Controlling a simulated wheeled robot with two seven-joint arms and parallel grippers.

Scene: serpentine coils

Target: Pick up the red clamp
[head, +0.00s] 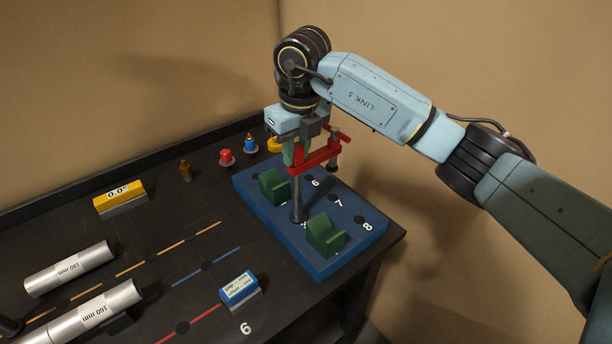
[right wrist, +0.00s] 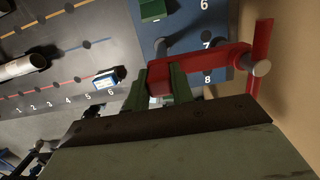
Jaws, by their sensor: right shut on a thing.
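The red clamp (head: 320,158) is a red frame with grey metal rods, over the blue numbered board (head: 350,255) in the head view. My right gripper (head: 298,150) comes down from above and is shut on the clamp's red bar. In the right wrist view its green fingers (right wrist: 163,85) sit on either side of the red clamp's bar (right wrist: 208,61). My left gripper is not in view.
Green blocks (head: 325,236) (head: 273,187) stand on the board close to the clamp. Silver cylinders (head: 70,268) lie at left. Walls rise behind the dark table.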

